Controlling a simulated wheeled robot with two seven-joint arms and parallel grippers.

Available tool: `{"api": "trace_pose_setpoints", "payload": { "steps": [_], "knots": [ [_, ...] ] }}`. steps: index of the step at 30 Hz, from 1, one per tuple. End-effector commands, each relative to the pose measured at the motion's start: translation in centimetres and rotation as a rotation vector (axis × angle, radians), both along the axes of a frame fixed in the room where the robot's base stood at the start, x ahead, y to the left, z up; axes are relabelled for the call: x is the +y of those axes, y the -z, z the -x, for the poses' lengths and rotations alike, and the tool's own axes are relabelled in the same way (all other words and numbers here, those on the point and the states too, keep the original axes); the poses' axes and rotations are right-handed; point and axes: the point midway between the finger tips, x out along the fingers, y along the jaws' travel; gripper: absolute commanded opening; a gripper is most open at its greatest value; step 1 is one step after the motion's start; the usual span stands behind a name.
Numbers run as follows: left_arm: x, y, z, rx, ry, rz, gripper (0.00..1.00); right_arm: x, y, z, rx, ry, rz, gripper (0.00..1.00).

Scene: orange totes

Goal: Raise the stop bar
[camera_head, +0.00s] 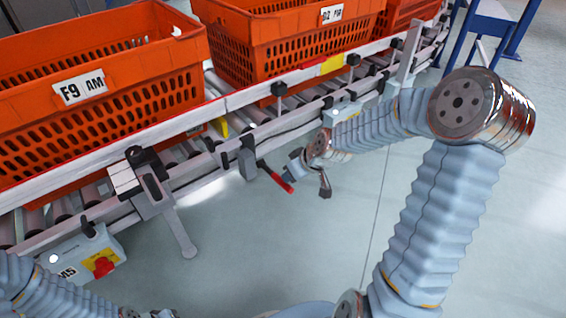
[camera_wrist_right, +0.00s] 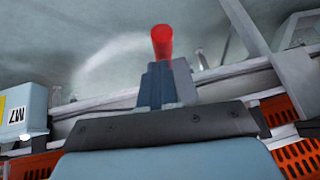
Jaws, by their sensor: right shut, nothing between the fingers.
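A red-ended lever (camera_head: 275,177) slants down from a grey mount (camera_head: 247,160) on the near side of the conveyor. I cannot clearly make out which part is the stop bar. My right gripper (camera_head: 291,171) is shut and empty, just right of the red end in the head view. In the right wrist view the red end (camera_wrist_right: 162,42) shows just beyond the tips of the closed right gripper (camera_wrist_right: 165,82). I cannot tell whether they touch. My left arm shows at the lower left, but its gripper is out of sight.
Orange totes, one labelled F9 (camera_head: 100,120) and another behind it (camera_head: 285,50), sit on the roller conveyor (camera_head: 190,180). A control box with a red button (camera_head: 85,258) hangs at the lower left. A blue stand (camera_head: 490,28) is at the upper right. The floor in front is clear.

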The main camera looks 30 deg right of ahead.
Motion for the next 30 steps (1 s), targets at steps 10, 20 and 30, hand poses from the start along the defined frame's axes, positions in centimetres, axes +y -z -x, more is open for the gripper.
{"api": "trace_pose_setpoints", "payload": {
  "steps": [10,20,30],
  "knots": [
    [-0.3,3.6,0.1,0.006,0.005,0.008,0.00,0.1,3.8,0.1,0.002,-0.004,0.001,0.00],
    [-0.4,6.4,0.0,0.004,0.004,0.010,0.00,0.1,7.6,0.0,0.004,-0.004,0.000,0.00],
    [-0.4,7.9,0.0,0.000,0.002,0.009,0.00,0.2,9.5,-0.4,0.002,-0.004,0.002,0.00]
  ]
}}
